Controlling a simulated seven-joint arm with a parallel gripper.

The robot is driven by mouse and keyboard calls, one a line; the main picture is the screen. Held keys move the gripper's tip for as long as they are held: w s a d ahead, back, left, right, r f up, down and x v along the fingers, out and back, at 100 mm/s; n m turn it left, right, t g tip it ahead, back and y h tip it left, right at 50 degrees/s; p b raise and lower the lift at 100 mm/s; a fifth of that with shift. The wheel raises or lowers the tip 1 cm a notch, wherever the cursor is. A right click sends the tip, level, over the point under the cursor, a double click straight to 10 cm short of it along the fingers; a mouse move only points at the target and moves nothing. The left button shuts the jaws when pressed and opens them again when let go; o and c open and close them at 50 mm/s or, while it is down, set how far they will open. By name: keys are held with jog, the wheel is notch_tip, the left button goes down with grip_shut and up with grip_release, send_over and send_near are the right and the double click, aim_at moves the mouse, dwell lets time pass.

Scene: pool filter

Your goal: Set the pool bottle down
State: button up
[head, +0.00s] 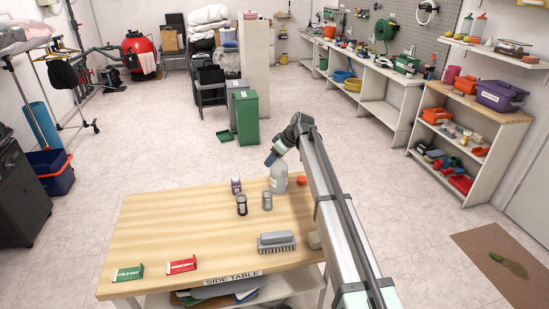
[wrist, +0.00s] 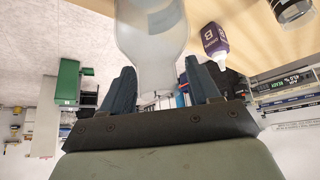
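The pool bottle (head: 278,180) is pale, translucent and upright at the back right of the wooden table (head: 165,232). Whether its base touches the tabletop cannot be told. My gripper (head: 272,159) is at its top. The contact faces are partly hidden.
A purple-labelled small bottle (head: 236,186), two dark-and-grey jars (head: 242,205) (head: 267,200) and an orange-red cap (head: 301,181) stand close by. A grey brush (head: 276,241) and green (head: 128,274) and red (head: 181,265) cards lie nearer. The table's left middle is clear.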

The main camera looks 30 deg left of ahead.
jog(key=shift+o, duration=0.5)
jog(key=v, duration=1.3)
jog(key=shift+d+r, duration=0.25)
jog(key=shift+r, duration=0.1)
